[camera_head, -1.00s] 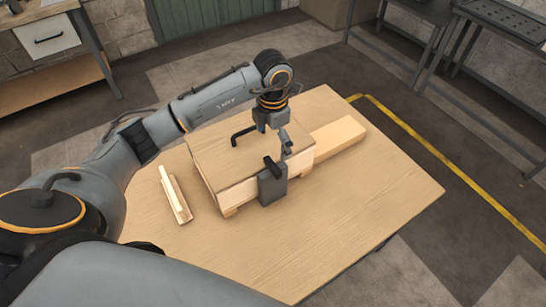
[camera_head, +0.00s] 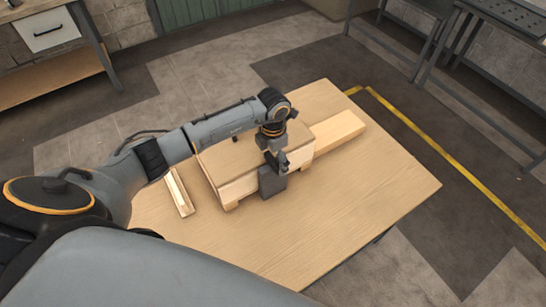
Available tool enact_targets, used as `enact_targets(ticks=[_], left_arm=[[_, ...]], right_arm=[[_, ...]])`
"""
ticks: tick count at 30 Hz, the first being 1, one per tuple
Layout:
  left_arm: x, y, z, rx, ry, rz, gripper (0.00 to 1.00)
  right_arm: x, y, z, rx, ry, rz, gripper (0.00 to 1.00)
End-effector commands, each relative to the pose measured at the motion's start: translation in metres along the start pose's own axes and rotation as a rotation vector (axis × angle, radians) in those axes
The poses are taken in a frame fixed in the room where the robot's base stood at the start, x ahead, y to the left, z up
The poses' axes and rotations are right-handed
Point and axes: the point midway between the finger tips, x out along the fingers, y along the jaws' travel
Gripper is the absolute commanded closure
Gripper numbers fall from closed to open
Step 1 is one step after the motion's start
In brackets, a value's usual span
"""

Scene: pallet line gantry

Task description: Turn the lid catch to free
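A wooden box with a lid (camera_head: 228,160) stands on the table. The lid catch (camera_head: 271,183), a dark grey block, sits on the box's front face near its right end. My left gripper (camera_head: 277,162) points down right at the top of the catch, and overlaps it in view. The catch's black lever is mostly hidden behind or merged with the dark fingers, so I cannot tell whether they touch it or how far they are open. The lid's black handle is largely hidden by my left arm. My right gripper is not in view.
A pale wooden block (camera_head: 337,131) lies against the box's right side. A narrow wooden piece (camera_head: 179,192) lies left of the box. The table (camera_head: 340,215) is clear in front and to the right. Metal racks (camera_head: 480,60) stand at the back right.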

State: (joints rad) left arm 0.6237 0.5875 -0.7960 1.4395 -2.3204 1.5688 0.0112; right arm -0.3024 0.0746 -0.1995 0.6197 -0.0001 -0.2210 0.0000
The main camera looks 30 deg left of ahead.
Motion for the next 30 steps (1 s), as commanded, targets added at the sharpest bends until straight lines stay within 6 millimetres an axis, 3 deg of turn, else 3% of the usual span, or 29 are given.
enact_targets(ticks=[1,5,17,30], left_arm=[[0.000,0.000,0.000,0.000,0.000,0.000,0.27],[0.000,0.000,0.000,0.000,0.000,0.000,0.53],[0.002,0.001,0.000,0.058,0.000,0.001,0.53],[0.005,0.002,0.000,0.403,0.001,0.003,0.53]], right_arm=[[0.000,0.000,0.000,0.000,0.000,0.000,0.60],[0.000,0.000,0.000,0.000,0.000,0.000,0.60],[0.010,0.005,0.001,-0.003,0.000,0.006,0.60],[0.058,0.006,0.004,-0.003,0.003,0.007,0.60]])
